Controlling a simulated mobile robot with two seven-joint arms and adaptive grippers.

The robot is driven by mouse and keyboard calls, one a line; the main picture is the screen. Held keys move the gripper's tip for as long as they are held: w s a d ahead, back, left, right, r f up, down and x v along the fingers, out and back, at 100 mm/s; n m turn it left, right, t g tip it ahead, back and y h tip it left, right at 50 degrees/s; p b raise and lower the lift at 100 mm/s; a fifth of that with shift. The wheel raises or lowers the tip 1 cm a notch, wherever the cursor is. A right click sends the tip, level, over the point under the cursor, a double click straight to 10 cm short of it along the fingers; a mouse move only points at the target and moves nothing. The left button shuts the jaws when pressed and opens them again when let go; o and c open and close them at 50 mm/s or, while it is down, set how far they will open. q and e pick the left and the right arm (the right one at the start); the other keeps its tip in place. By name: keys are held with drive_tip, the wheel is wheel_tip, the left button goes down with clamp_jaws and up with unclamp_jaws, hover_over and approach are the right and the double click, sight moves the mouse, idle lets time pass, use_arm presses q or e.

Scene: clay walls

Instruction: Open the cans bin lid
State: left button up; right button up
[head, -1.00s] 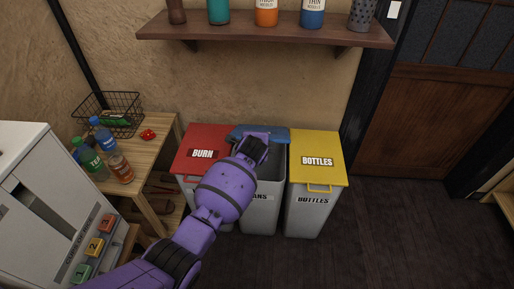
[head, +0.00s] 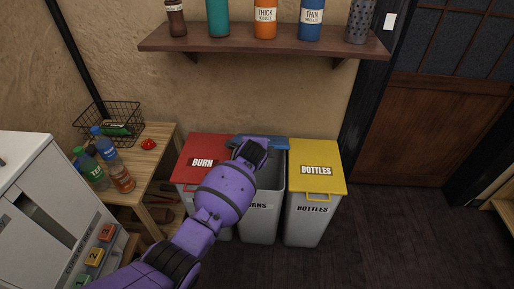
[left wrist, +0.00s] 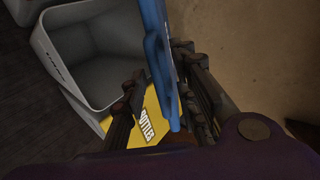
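The cans bin (head: 266,212) stands in the middle of three grey bins, and its inside shows at the top. Its blue lid (head: 274,143) is swung up at the back, near the wall. In the left wrist view the blue lid (left wrist: 156,50) stands edge-on beside the open bin (left wrist: 95,55). My left gripper (left wrist: 165,85) has its dark fingers apart, one on each side of the lid; I cannot see a firm grip. In the head view my purple left arm hides part of the bin and lid. My right gripper is not in view.
The burn bin's red lid (head: 204,152) and the bottles bin's yellow lid (head: 317,168) are shut on either side. A wooden shelf (head: 265,42) with bottles hangs above. A small table (head: 150,160) with bottles and a wire basket stands left. The floor at right is clear.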

use_arm(q)
drive_tip(key=v, duration=1.2)
